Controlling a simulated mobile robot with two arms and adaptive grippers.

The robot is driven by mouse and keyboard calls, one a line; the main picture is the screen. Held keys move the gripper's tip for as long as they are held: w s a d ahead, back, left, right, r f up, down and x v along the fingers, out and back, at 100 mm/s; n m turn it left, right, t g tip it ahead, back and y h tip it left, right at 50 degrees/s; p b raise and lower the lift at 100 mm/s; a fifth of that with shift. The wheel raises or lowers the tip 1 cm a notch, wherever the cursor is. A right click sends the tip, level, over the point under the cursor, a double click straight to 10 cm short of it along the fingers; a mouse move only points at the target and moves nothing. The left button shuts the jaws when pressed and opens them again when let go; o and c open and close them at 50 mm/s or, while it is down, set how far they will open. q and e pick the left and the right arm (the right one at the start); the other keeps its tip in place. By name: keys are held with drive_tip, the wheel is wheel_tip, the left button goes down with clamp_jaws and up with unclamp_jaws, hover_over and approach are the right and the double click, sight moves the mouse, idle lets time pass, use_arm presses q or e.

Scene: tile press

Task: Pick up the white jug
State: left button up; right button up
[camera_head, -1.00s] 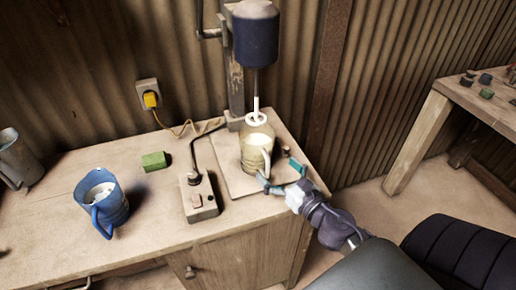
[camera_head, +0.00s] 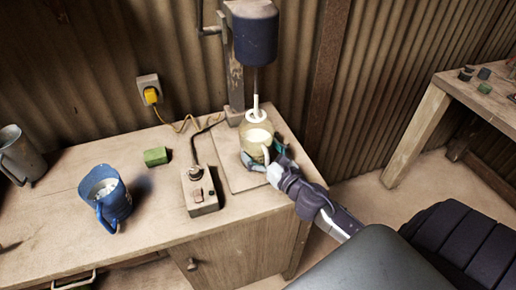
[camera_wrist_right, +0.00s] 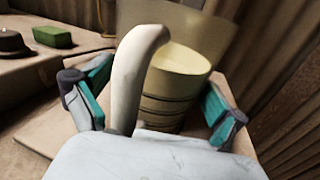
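The white jug (camera_head: 254,136), pale cream with a see-through upper wall, stands upright on the board under the mixer on the worktop. Its contents look pale yellow. My right gripper (camera_head: 265,163) is at the jug's front right side, by the handle. In the right wrist view the jug (camera_wrist_right: 180,75) is straight ahead, its thick white handle (camera_wrist_right: 130,80) nearest. My right gripper (camera_wrist_right: 152,105) has its teal-padded fingers wide apart, one on each side of the handle, with gaps to it. My left gripper is not in view.
The drill-like mixer (camera_head: 254,35) hangs above, its white rod (camera_head: 256,105) reaching down into the jug's mouth. A switch box (camera_head: 199,191) is left of the board (camera_head: 229,172). Farther left are a green block (camera_head: 155,157), a blue jug (camera_head: 105,197) and a grey jug (camera_head: 20,157).

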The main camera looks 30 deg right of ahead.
drive_tip(key=c, duration=1.1)
drive_tip(key=shift+r, duration=0.1)
drive_tip(key=shift+c, duration=0.2)
drive_tip(key=shift+r, duration=0.15)
